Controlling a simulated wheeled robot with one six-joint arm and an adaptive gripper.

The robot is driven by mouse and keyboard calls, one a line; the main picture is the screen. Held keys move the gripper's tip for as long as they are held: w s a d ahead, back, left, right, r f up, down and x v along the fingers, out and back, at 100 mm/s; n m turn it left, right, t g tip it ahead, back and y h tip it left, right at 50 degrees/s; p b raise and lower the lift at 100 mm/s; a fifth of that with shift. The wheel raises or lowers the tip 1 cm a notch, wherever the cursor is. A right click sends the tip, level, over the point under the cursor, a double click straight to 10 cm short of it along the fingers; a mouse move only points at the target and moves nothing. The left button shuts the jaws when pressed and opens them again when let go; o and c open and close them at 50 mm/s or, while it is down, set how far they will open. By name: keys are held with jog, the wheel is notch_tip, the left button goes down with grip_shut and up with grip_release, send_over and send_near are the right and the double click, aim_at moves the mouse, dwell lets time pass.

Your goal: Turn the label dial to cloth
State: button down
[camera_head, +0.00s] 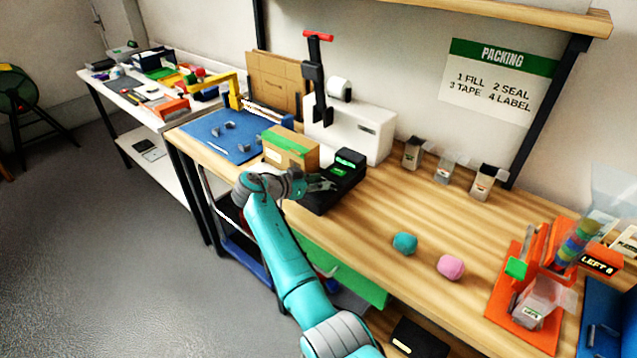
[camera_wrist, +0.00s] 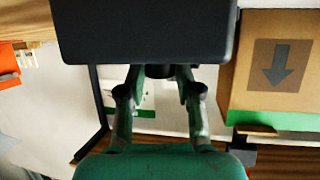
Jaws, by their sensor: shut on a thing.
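The black label machine (camera_head: 328,198) stands on the wooden bench, with a small green-lit display on its raised rear part. My gripper (camera_head: 322,185) reaches its front from the left. In the wrist view the machine's dark body (camera_wrist: 145,30) fills the top middle. My gripper (camera_wrist: 159,75) is shut on the dark round dial (camera_wrist: 159,71) just at the body's edge. The fingers hide most of the dial. Its pointer and any word such as cloth cannot be read in either view.
A cardboard box with green tape (camera_head: 290,150) stands close behind my gripper; in the wrist view the box (camera_wrist: 270,85) is at right. A white machine (camera_head: 355,132) stands behind. A teal ball (camera_head: 404,243) and a pink ball (camera_head: 451,267) lie on the clear bench to the right.

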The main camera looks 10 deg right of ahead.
jog(key=shift+f+m+g, duration=0.3)
jog(key=shift+m+g, duration=0.2)
jog(key=shift+g, duration=0.1)
jog(key=c, duration=0.8)
grip_release()
jog(key=shift+r, duration=0.1)
jog(key=shift+a+r, duration=0.15)
jog(key=shift+a, duration=0.1)
jog(key=v, duration=1.1)
jog(key=shift+s+a, duration=0.15)
jog(key=shift+a, duration=0.15)
